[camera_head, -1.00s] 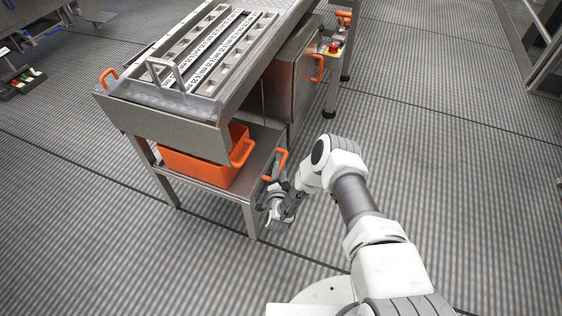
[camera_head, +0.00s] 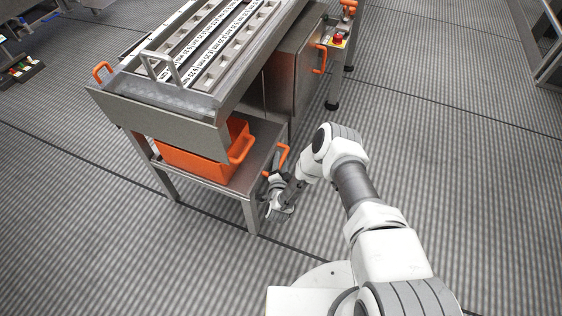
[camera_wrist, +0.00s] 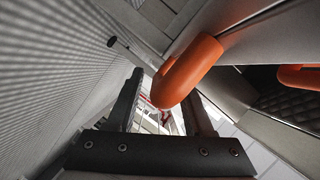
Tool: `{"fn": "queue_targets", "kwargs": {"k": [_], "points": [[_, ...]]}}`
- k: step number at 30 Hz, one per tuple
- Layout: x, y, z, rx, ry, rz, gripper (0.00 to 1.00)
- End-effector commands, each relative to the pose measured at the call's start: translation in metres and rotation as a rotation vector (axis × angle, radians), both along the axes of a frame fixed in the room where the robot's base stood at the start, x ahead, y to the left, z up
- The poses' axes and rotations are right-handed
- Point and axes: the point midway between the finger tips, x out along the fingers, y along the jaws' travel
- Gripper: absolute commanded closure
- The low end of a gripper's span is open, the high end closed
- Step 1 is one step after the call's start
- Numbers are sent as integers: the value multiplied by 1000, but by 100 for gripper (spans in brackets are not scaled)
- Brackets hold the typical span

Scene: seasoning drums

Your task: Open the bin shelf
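The bin shelf (camera_head: 206,186) is the grey metal lower shelf of the steel table, and an orange bin (camera_head: 192,163) stands on it. An orange handle (camera_head: 281,158) sticks out from the shelf's right side. My gripper (camera_head: 275,180) is low beside that side, close to the handle. In the wrist view the handle (camera_wrist: 187,72) is large, at the tips of my gripper (camera_wrist: 163,90). The two dark fingers are apart, with a gap between them. The handle lies over the gap and near the right fingertip. I cannot tell whether it touches a finger.
A steel cabinet (camera_head: 297,72) with an orange handle (camera_head: 320,60) stands behind the shelf. A red button (camera_head: 338,40) is on a post beside it. A table leg (camera_head: 251,216) is close to my gripper. The floor to the right is clear.

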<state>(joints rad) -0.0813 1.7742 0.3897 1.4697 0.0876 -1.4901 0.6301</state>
Motion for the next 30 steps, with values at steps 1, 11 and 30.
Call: {"fn": "queue_targets", "kwargs": {"k": [1,11,30], "points": [[0,0,0,0,0,0,57],[0,0,0,0,0,0,100],[1,0,0,0,-1,0,100]]}}
